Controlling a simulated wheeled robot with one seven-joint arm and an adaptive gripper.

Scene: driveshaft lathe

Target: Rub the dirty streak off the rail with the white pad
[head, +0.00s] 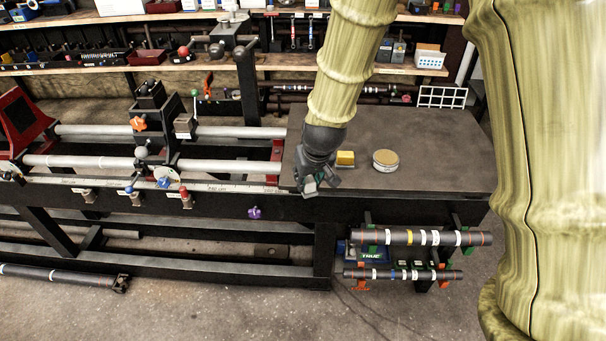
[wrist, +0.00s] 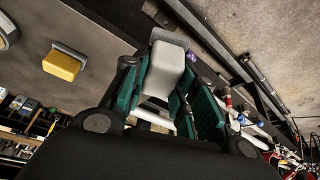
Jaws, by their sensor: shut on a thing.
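My gripper (head: 312,183) is at the left front edge of the dark tabletop, just right of the rails' right end. In the wrist view its green-padded fingers (wrist: 168,92) are shut on the white pad (wrist: 170,62), a pale block sticking out beyond the fingertips. In the head view the gripper mostly hides the pad. Two pale rails run left from the table: the front rail (head: 225,170) and the back rail (head: 235,132). The pad looks apart from both. I cannot clearly make out a dirty streak on either rail.
A yellow block (head: 345,158) and a round tin (head: 385,160) stand on the dark tabletop (head: 435,150) right of my gripper. A carriage with knobs (head: 150,120) sits across the rails, with a red end stand (head: 22,125) at left. Shafts (head: 450,238) hang below the table.

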